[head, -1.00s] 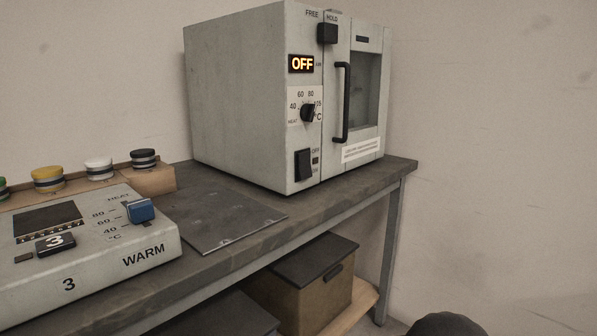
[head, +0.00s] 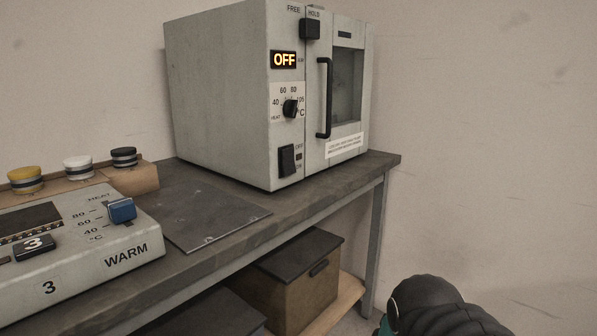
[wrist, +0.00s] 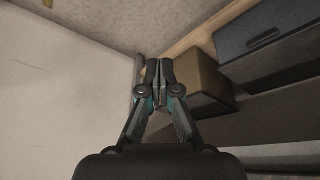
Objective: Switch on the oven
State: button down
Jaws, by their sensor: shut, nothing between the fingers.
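The oven (head: 220,95) is a grey box on the far right end of the bench in the head view. Its display (head: 284,60) reads OFF in orange. A black rocker switch (head: 287,160) sits low on its front panel, with OFF lettering beside it. A black temperature dial (head: 290,109) is above the switch. The oven door (head: 346,100) is closed, with a black vertical handle (head: 324,98). A black FREE/HOLD slider (head: 310,29) is near the top. My gripper (wrist: 160,64) is shut and empty in the wrist view, away from the oven, which that view does not show.
A hot plate (head: 80,250) marked 3 WARM, with a blue slider (head: 122,210), stands left on the bench. Several capped jars (head: 78,168) are behind it. A dark flat plate (head: 205,215) lies before the oven. A lidded box (head: 290,285) is on the lower shelf.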

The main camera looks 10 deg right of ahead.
aim_at(292, 171)
jog(key=w+d+r+n+t+h, duration=0.25)
jog(key=w+d+r, duration=0.25)
jog(key=w+d, duration=0.45)
jog(key=w+d+r+n+t+h, duration=0.25)
jog(key=w+d+r, duration=0.25)
jog(key=w+d, duration=0.5)
jog(key=w+a+r+n+t+y, duration=0.3)
jog(key=w+r+n+y, duration=0.1)
jog(key=w+r+n, duration=0.15)
jog(key=w+a+r+n+t+y, duration=0.3)
jog(key=w+r+n+t, duration=0.1)
jog(key=w+n, duration=0.3)
jog(key=s+a+r+n+g+y, duration=0.2)
jog(key=s+a+n+g+y, duration=0.1)
jog(key=a+n+y, duration=0.6)
jog(key=s+a+n, duration=0.1)
jog(key=a, duration=0.2)
jog(key=shift+r+g+y, duration=0.2)
jog(key=shift+g+y, duration=0.2)
jog(key=shift+w, duration=0.1)
jog(key=p+x, duration=0.1)
jog(key=x, duration=1.3)
